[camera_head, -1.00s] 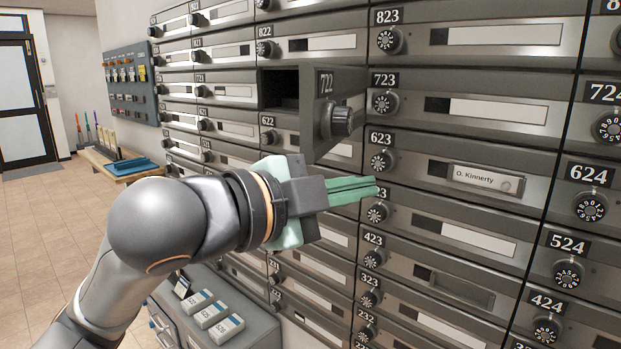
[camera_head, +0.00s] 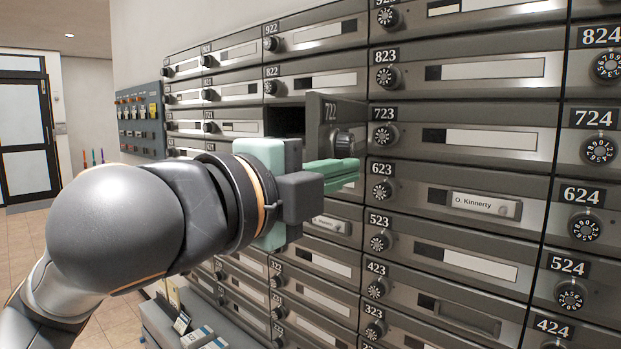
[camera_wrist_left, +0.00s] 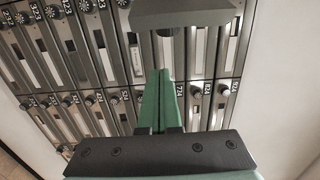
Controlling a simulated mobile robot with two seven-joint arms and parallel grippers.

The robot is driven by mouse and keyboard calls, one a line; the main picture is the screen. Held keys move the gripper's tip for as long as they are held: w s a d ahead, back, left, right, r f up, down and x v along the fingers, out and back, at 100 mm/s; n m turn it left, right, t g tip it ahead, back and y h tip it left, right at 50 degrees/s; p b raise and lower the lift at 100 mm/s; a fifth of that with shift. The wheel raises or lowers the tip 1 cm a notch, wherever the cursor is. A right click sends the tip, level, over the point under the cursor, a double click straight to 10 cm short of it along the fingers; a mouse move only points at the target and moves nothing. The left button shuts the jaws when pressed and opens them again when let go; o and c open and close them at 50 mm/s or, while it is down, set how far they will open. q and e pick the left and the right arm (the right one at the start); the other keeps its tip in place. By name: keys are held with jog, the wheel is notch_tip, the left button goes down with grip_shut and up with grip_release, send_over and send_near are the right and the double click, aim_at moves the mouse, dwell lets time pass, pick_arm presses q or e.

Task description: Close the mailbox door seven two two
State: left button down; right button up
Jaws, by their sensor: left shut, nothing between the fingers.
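The mailbox door 722 (camera_head: 326,110) is a grey door with a dark round knob (camera_head: 348,141), standing open from the wall of boxes. Its dark compartment (camera_head: 286,122) shows to the left of the door. My left gripper (camera_head: 350,170) has its green fingers shut and empty, just below the door's knob, pointing right. Whether they touch the door is unclear. In the left wrist view the shut green fingers (camera_wrist_left: 164,97) point up the picture toward a dark grey panel (camera_wrist_left: 183,14), which seems to be the open door. My right gripper is not in view.
Closed mailboxes, such as 723 (camera_head: 460,140) and 623 (camera_head: 455,195), surround the open one with protruding dial knobs. A grey cabinet (camera_head: 160,325) with small boxes stands below my left arm. A wall panel (camera_head: 140,130) and a door (camera_head: 25,135) are farther left.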

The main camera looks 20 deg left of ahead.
pick_arm(q)
jog(key=shift+w+a, duration=0.6)
jog(key=shift+a, duration=0.2)
jog(key=shift+w+a, duration=0.6)
jog(key=shift+a, duration=0.2)
jog(key=shift+a, duration=0.1)
